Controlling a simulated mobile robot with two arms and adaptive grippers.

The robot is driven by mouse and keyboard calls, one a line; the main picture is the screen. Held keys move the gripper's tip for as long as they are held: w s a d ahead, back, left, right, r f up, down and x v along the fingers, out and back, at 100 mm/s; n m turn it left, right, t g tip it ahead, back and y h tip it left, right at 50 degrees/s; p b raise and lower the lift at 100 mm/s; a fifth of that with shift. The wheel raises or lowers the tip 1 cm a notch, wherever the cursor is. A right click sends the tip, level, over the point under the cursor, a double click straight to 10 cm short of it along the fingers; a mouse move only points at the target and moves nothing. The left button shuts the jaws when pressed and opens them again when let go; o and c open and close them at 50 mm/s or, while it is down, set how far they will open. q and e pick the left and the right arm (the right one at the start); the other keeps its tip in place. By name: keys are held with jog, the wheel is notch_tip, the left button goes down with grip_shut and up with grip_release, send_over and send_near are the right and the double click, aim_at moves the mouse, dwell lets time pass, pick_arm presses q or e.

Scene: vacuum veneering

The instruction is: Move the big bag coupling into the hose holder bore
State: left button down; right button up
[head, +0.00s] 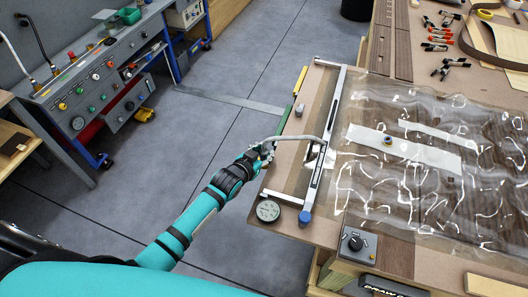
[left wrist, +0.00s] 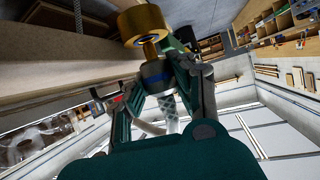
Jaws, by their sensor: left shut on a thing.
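My left gripper (head: 266,150) is just off the left edge of the veneering table. It is shut on the coupling (left wrist: 155,72), a dark and blue collar with a wide brass end (left wrist: 144,24) that juts out beyond the fingers in the left wrist view. A braided grey hose (left wrist: 169,108) trails from the coupling between the fingers. In the head view the hose (head: 300,138) arches right from the gripper to the bar at the bag's end. I cannot make out the hose holder bore. My right gripper is not in view.
Floor is open left; a control bench (head: 95,75) stands beyond.

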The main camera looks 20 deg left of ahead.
pick_arm(q)
jog(key=shift+f+b, duration=0.6)
jog(key=shift+f, duration=0.25)
jog(key=c, duration=1.4)
grip_release()
jog(key=shift+s, duration=0.1)
jog(key=o, duration=0.4)
jog(key=shift+f, duration=0.15)
jog(key=v, duration=1.2)
jog(key=shift+r, duration=0.3)
